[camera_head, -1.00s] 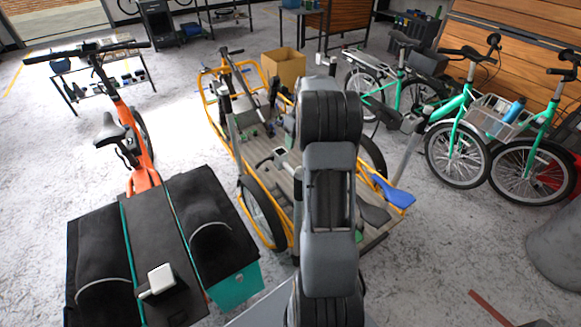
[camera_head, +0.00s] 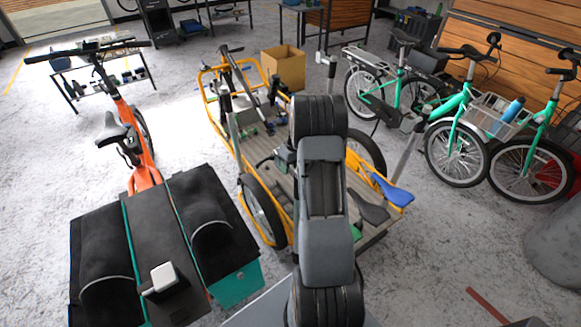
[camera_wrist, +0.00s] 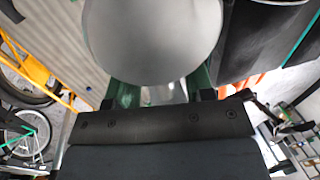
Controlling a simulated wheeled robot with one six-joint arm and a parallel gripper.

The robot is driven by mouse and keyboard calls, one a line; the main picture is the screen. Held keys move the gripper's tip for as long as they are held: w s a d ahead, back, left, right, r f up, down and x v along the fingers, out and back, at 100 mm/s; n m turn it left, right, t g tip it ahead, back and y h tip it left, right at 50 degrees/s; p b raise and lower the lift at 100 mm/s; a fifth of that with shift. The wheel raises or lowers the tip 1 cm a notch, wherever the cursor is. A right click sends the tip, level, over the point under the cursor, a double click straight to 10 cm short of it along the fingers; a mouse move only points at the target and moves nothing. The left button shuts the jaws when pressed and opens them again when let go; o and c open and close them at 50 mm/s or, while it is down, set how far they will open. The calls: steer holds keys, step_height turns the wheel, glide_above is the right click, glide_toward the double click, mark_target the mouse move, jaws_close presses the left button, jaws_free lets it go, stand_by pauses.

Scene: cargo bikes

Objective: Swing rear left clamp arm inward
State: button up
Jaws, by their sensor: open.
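In the wrist view, my gripper (camera_wrist: 163,93) shows two dark green fingers set apart above a black bar. A large, smooth, pale grey rounded thing (camera_wrist: 152,38) fills the view above and between them. I cannot tell what it is or whether the fingers touch it. In the head view my arm hides most of my gripper. I cannot tell which is the rear left clamp arm.
A teal box with a black cover (camera_head: 232,288) stands close at front left, with a pale block (camera_head: 162,277) on it. An orange bike (camera_head: 125,130) is at left. Green bikes (camera_head: 463,120) line the right. A cardboard box (camera_head: 284,68) is behind. Floor between is clear.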

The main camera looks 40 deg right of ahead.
steer(key=shift+c, duration=0.3)
jaws_close()
